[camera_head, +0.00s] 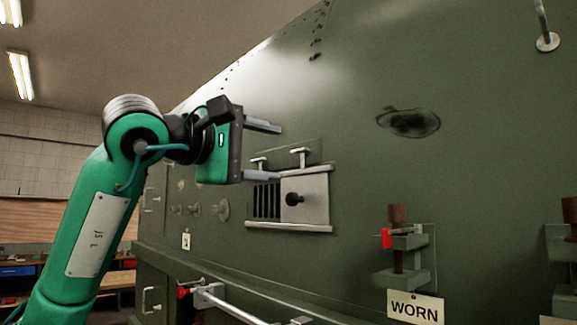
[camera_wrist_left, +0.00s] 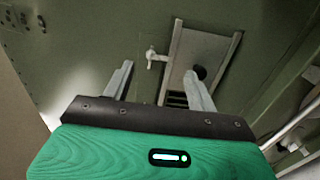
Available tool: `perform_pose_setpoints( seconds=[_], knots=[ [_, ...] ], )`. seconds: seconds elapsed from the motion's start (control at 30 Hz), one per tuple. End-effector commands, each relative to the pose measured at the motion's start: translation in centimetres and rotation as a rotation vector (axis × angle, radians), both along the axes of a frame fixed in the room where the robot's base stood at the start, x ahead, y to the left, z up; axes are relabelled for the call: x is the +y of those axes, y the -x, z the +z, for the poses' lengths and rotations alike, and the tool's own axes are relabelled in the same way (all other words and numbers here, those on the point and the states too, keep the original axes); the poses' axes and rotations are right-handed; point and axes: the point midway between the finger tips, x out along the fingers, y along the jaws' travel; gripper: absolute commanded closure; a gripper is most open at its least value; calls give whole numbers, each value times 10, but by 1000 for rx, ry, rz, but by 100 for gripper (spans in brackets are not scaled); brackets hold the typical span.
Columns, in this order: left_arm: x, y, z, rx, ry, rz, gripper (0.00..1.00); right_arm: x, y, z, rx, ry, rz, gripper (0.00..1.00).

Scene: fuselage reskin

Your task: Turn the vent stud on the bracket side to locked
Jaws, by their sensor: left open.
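The vent (camera_head: 312,198) is a pale sliding plate with a black knob, beside dark slats, between two rails on the green fuselage skin. Two small T-headed studs sit along its top edge: the stud nearer the bracket (camera_head: 300,153) and the farther stud (camera_head: 259,162). The nearer stud also shows in the left wrist view (camera_wrist_left: 153,57), between the finger lines. I cannot read its lock state. My left gripper (camera_head: 280,152) is open and empty, its fingers one above the other, pointing toward the studs without visible contact. My right gripper is not in view.
A bracket (camera_head: 405,255) with a red-ended clamp stands out from the skin to the right, above a "WORN" tag (camera_head: 415,307). A bar with a red end (camera_head: 215,296) juts out below the vent. Round fittings (camera_head: 222,210) lie left of it.

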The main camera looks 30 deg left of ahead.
Motion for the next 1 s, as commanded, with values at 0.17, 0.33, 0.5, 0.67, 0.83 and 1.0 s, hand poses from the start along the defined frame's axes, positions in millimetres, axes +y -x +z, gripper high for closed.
perform_pose_setpoints(
  seconds=[0.17,0.33,0.5,0.67,0.83,1.0],
  knots=[
    [14,38,-2,-3,0,1,42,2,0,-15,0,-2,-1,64],
    [21,60,-1,-1,-1,0,42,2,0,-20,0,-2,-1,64],
    [24,69,-1,1,-1,0,42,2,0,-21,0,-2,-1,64],
    [24,69,0,1,-1,0,42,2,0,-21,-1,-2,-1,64],
    [24,69,0,1,0,0,42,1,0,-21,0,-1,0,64],
    [24,69,0,1,0,0,42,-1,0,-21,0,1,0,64]
  ],
)
